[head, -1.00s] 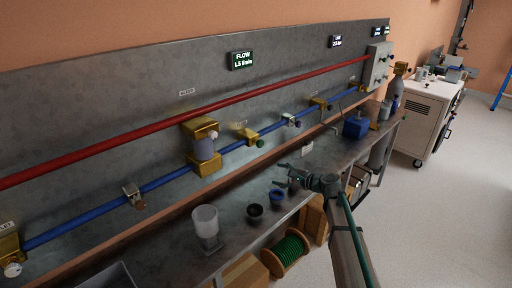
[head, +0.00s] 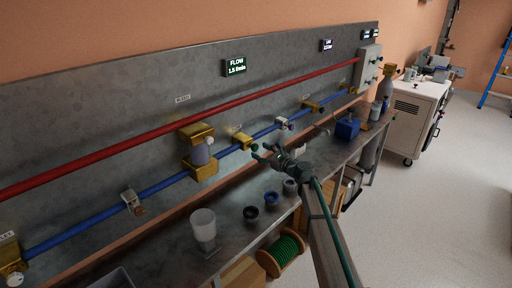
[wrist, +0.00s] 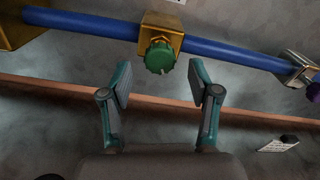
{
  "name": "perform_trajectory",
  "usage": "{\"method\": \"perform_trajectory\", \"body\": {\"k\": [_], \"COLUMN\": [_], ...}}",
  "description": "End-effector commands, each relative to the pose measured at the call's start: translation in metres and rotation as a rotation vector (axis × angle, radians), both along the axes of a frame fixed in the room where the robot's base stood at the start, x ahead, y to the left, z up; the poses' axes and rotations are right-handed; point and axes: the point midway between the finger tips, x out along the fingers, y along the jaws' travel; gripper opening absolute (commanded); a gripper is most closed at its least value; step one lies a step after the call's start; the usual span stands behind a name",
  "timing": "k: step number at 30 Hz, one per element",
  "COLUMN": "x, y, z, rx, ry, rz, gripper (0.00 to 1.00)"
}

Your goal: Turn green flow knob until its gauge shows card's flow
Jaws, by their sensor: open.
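The green flow knob (wrist: 160,56) sits on a brass valve block (wrist: 162,32) on the blue pipe. In the head view the knob (head: 254,147) is at the right end of its brass block (head: 241,139). My gripper (wrist: 161,82) is open and empty, its fingers just short of the knob, one on either side of it in the wrist view. In the head view my gripper (head: 266,152) reaches up close to the knob. The flow gauge (head: 235,67) on the back panel reads about 1.5. I cannot make out the card with the flow value.
A red pipe (head: 150,143) runs above the blue pipe (head: 163,184). A brass regulator (head: 198,151) stands left of the knob and a purple-knobbed valve (head: 283,123) right. Several cups, including a blue one (head: 271,198), stand on the bench below.

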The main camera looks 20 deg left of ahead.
Motion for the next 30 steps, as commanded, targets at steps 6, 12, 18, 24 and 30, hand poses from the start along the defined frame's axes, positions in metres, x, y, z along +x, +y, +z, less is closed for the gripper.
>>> {"method": "perform_trajectory", "body": {"k": [6,12,18,24,30], "x": [0.012,0.013,0.013,0.012,0.012], "y": [0.027,0.031,0.03,0.03,0.03], "z": [0.001,0.0,0.0,0.0,0.0], "rx": [-0.001,-0.001,-0.001,-0.001,-0.001], "ry": [0.001,0.0,-0.001,-0.001,-0.002], "rz": [0.0,0.0,0.0,0.0,0.0], "gripper": [0.61,0.61,0.53,0.2,0.01]}}
